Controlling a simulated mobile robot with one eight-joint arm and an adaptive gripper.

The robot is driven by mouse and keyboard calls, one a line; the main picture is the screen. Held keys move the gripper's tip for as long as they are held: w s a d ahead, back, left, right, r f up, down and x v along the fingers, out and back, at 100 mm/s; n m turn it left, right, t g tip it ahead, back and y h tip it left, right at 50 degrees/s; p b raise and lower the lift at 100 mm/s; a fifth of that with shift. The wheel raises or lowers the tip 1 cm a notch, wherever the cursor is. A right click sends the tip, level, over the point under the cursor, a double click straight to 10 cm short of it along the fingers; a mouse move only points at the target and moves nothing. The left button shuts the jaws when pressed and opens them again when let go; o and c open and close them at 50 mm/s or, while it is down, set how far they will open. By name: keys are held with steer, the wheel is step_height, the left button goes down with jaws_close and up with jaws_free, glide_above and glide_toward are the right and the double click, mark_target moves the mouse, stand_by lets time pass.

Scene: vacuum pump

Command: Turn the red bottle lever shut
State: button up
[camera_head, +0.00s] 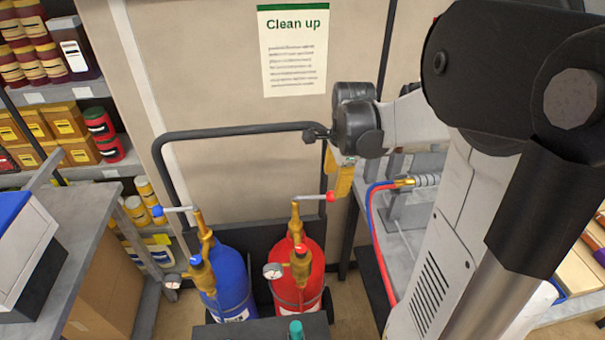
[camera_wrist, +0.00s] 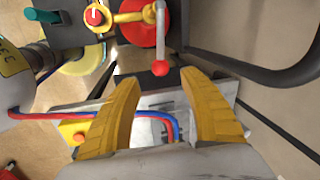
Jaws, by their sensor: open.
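The red bottle (camera_head: 312,262) stands upright beside the blue bottle. Its lever (camera_head: 312,198) is a thin grey bar on top of the brass valve, pointing right with a red ball end (camera_head: 330,196). In the wrist view the lever (camera_wrist: 160,35) runs down the picture to its red ball (camera_wrist: 160,68). My gripper (camera_head: 342,182) shows yellow fingers just right of the ball in the head view. In the wrist view my gripper (camera_wrist: 160,80) is open and empty, its fingertips either side of the ball's line. I cannot tell whether the ball lies between the fingertips in depth.
The blue bottle (camera_head: 228,280) has a similar lever with a blue end (camera_head: 157,210). A black cart frame (camera_head: 235,130) rises behind both bottles. A metal bench (camera_head: 400,215) with red and blue hoses (camera_head: 380,245) stands at right, and a grey table (camera_head: 62,240) at left.

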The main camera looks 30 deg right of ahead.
mark_target(332, 193)
steer(key=f, duration=0.2)
steer(key=w+f+b, duration=0.1)
steer(key=f, duration=0.4)
steer(key=shift+w+d+f+b, duration=0.15)
steer(key=shift+w+d+b, duration=0.1)
steer(key=shift+b, duration=0.05)
